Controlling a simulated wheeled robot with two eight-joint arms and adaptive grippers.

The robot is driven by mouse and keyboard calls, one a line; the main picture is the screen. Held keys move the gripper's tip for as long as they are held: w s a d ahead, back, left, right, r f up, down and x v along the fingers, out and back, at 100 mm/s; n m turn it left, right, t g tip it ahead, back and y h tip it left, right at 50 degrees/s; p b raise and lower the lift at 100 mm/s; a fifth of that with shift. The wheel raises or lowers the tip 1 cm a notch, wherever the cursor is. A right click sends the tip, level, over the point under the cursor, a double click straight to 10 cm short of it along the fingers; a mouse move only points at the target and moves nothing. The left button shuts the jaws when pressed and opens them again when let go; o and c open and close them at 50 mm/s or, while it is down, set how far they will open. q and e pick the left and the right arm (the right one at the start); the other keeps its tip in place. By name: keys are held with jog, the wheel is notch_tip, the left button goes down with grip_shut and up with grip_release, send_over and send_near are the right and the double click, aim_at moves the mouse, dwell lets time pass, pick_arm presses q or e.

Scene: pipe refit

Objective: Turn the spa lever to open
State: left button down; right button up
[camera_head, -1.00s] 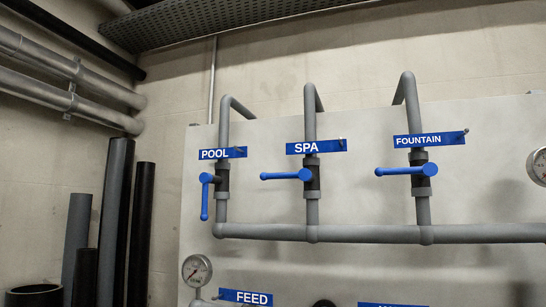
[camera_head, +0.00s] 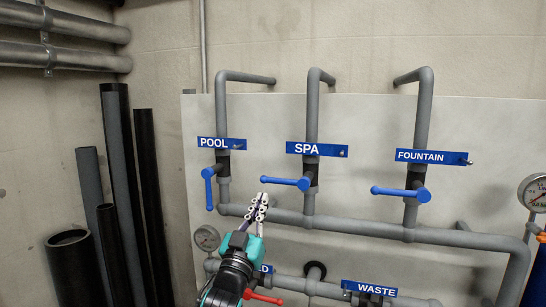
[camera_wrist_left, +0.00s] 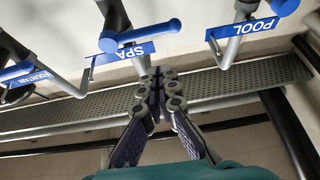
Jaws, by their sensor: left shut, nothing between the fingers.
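The spa lever (camera_head: 289,183) is a blue handle on the middle vertical pipe, under the SPA label (camera_head: 317,149). It points left, crosswise to its pipe. In the left wrist view the blue spa lever (camera_wrist_left: 148,33) shows above the SPA label (camera_wrist_left: 126,51). My left gripper (camera_head: 262,197) is shut and empty, just below and left of the lever's free end, with no clear contact. Its fingertips also show together in the left wrist view (camera_wrist_left: 159,74). My right gripper is not in view.
The pool lever (camera_head: 209,187) hangs down along its pipe at left. The fountain lever (camera_head: 396,192) points left, crosswise. A grey horizontal pipe (camera_head: 345,228) runs below the levers. A red lever (camera_head: 264,297) and the WASTE label (camera_head: 370,288) are lower. Dark pipes (camera_head: 119,190) stand at left.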

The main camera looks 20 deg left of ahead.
aim_at(273, 180)
pick_arm(q)
jog(key=shift+r+t, duration=0.3)
jog(key=shift+r, duration=0.65)
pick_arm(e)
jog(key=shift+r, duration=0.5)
pick_arm(q)
jog(key=shift+w, duration=0.1)
jog(key=p+x, duration=0.3)
jog(key=x, duration=0.7)
jog(key=shift+w+d+f, duration=0.1)
jog(key=shift+w+f, duration=0.1)
jog(key=shift+f, duration=0.8)
jog(key=shift+w+d+f, duration=0.1)
jog(key=shift+w+f, duration=0.05)
jog(key=shift+f, duration=0.9)
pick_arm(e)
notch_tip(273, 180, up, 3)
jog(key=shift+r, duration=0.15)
